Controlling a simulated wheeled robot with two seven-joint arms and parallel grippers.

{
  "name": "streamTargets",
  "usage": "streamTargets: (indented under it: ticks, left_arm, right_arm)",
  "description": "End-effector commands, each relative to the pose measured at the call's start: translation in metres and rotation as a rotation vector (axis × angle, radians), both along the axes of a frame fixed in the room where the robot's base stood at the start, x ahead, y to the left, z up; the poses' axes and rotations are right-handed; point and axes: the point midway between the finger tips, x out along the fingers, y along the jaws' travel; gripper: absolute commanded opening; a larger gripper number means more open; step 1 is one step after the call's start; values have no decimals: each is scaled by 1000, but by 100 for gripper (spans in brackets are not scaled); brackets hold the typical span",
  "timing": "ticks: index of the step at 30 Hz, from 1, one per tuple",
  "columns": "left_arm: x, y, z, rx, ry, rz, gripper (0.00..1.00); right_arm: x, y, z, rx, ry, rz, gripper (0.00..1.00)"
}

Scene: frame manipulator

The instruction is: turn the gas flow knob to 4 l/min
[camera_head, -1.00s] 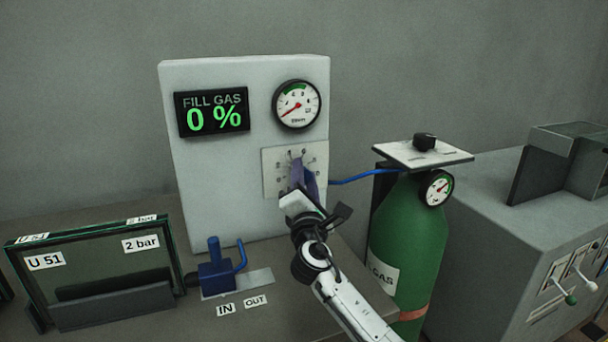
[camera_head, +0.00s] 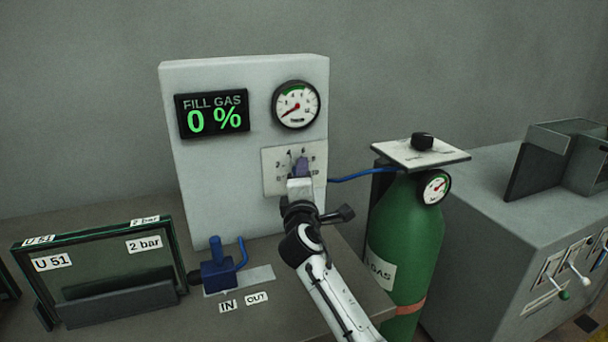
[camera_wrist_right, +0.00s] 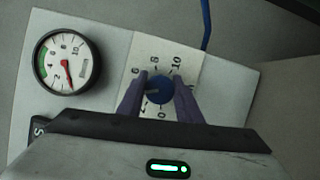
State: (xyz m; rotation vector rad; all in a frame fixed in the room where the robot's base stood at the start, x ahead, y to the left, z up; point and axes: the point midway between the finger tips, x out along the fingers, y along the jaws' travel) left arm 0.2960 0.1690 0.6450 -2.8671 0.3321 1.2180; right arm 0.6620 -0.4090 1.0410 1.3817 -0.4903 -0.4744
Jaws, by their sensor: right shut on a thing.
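The blue gas flow knob (camera_wrist_right: 159,89) sits on a white dial plate (camera_head: 271,171) on the front of the upright panel. My right gripper (camera_wrist_right: 160,98) is shut on the knob, with one purple finger on each side of it. The head view also shows my right gripper (camera_head: 301,167) at the plate, hiding the knob. In the wrist view, 0, 6, 8 and 10 are readable around the knob. A grey mark on the knob points left toward one finger, and that finger hides part of the scale there. My left gripper is not in view.
A round gauge (camera_head: 297,105) above the plate has its red needle at lower left. The display (camera_head: 212,112) reads FILL GAS 0 %. A green gas cylinder (camera_head: 407,245) stands right of my arm. A blue valve (camera_head: 217,268) and a glass pane (camera_head: 95,262) are at left.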

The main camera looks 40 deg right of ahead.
Motion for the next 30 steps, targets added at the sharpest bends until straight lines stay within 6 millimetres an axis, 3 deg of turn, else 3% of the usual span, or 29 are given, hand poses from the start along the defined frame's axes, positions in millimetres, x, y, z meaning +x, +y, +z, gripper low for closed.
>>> streamTargets:
  ticks: [10, 11, 14, 24, 30]
  left_arm:
    - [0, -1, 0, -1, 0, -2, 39]
    - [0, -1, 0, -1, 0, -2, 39]
    - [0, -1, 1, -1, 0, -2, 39]
    - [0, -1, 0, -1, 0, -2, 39]
    - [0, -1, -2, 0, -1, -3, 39]
  right_arm:
    - [0, -1, 0, 2, -1, -2, 9]
    - [0, -1, 0, 2, -1, -2, 35]
    - [0, -1, 0, 1, 0, -2, 50]
    - [-3, 2, -1, 1, -1, 0, 50]
    - [-26, 19, -3, 3, -1, 2, 50]
